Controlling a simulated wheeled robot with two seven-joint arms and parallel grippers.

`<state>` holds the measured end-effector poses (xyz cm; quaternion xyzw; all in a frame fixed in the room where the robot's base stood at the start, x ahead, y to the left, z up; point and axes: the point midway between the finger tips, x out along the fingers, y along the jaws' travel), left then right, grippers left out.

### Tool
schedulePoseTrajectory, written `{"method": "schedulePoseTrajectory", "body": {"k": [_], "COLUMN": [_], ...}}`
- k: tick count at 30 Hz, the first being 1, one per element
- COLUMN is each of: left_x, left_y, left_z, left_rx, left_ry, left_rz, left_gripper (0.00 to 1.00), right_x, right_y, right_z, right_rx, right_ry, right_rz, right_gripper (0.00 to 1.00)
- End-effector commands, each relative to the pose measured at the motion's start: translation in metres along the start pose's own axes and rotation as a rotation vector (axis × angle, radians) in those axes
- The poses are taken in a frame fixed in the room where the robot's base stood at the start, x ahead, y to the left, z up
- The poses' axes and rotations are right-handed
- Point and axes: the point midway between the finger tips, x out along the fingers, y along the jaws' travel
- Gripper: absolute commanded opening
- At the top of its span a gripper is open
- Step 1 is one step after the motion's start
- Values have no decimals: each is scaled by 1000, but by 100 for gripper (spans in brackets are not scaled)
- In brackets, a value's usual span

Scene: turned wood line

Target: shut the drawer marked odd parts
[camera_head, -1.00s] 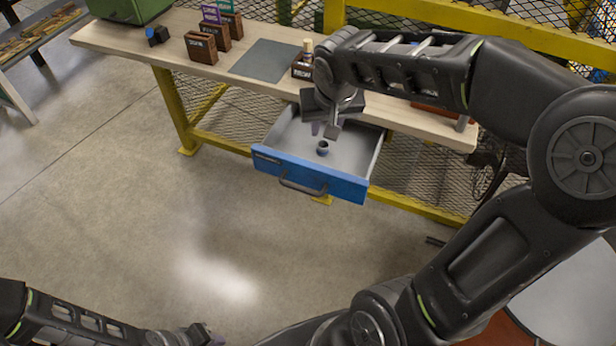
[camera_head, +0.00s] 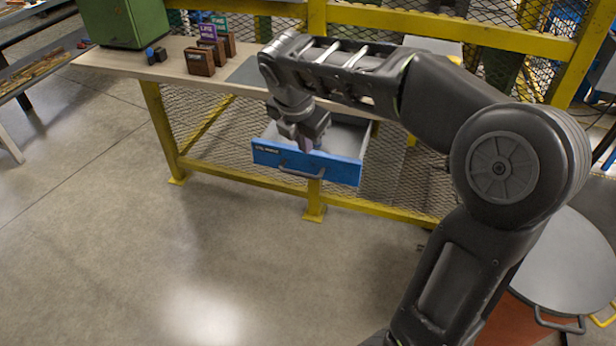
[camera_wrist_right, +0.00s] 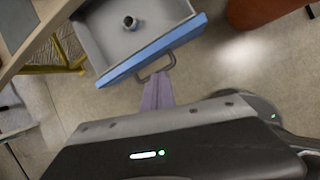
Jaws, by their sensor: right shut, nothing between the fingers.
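The drawer (camera_head: 330,168) has a blue front and a grey inside, and it stands pulled out beneath the bench. Its front label is too small to read. A dark bar handle (camera_head: 300,174) is on the front; it also shows in the right wrist view (camera_wrist_right: 158,70). A small dark round part (camera_wrist_right: 131,22) lies inside the drawer. My right gripper (camera_head: 308,146) is shut and empty, pointing down at the drawer front. In the right wrist view its fingers (camera_wrist_right: 158,84) end close by the handle; I cannot tell whether they touch. My left gripper is not in view.
The wooden bench (camera_head: 120,64) on yellow legs carries a green box (camera_head: 124,22), a small blue and black item (camera_head: 155,55) and several brown card holders (camera_head: 199,62). A round grey-topped object (camera_head: 565,262) stands at right. The floor before the drawer is clear.

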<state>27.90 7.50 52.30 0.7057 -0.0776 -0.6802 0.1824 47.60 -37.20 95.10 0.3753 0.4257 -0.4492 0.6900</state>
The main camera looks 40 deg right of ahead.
Motion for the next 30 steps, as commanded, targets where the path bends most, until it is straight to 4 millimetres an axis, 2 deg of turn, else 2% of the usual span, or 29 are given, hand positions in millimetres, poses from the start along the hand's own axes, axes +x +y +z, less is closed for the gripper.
{"method": "schedulePoseTrajectory", "body": {"k": [3,6,20,26,30], "left_x": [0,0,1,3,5], "left_y": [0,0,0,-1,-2], "left_z": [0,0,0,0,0], "left_rx": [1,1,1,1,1], "left_ry": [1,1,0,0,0], "left_rz": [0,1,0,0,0], "left_gripper": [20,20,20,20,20], "right_x": [0,0,4,25,48], "right_y": [-5,-6,-6,-7,-8], "right_z": [1,0,0,0,0], "right_rx": [-203,-291,-314,-313,-313], "right_ry": [1,3,4,5,5], "right_rz": [-19,-23,-23,-26,-25], "right_gripper": [0,0,0,0,0]}}
